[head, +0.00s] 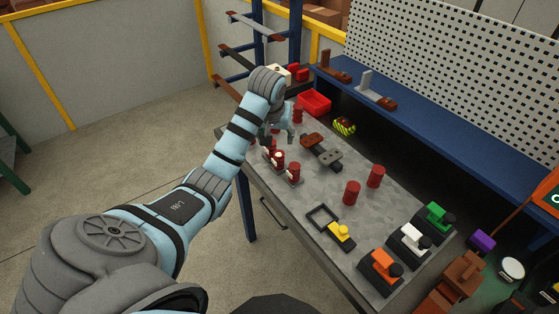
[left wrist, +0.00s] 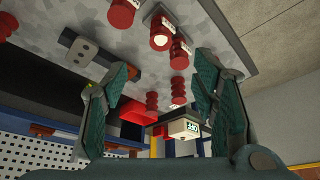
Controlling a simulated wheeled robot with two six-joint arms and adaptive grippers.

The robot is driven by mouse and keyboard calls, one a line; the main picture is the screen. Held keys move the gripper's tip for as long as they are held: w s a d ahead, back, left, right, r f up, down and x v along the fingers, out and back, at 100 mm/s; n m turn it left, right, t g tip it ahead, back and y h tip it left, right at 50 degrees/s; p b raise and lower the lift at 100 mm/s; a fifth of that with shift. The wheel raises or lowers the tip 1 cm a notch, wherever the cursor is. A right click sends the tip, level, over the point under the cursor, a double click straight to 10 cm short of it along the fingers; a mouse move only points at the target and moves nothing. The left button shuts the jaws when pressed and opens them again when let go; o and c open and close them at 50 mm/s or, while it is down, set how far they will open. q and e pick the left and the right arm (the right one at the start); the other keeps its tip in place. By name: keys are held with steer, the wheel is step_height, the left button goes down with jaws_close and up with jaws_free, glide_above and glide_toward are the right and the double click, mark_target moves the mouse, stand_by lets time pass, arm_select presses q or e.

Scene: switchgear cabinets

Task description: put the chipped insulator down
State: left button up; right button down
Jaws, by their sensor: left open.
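Several red ribbed insulators stand upright on the grey worktable (head: 320,220). In the head view a group of them (head: 293,172) stands on small dark bases near the left edge, two (head: 352,192) stand apart at right, and one (head: 297,115) stands near the red bin. I cannot tell which is chipped. My left gripper (head: 283,131) is low over the table's far part, beside the group. In the left wrist view, which is upside down, its fingers (left wrist: 160,65) are spread and empty. Red insulators (left wrist: 178,88) show beyond and between them, with no visible contact.
A red bin (head: 314,102) and a meter box (left wrist: 184,128) are at the table's far end. A black frame (head: 322,216) and coloured switch blocks (head: 381,266) occupy the near end. A blue shelf (head: 430,125) runs along the right.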

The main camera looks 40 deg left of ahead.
mark_target(278, 155)
arm_select(q)
steer(key=b+x, duration=0.1)
steer(key=x, duration=1.2)
steer(key=shift+f, duration=0.25)
steer(key=shift+a+r, duration=0.1)
jaws_close()
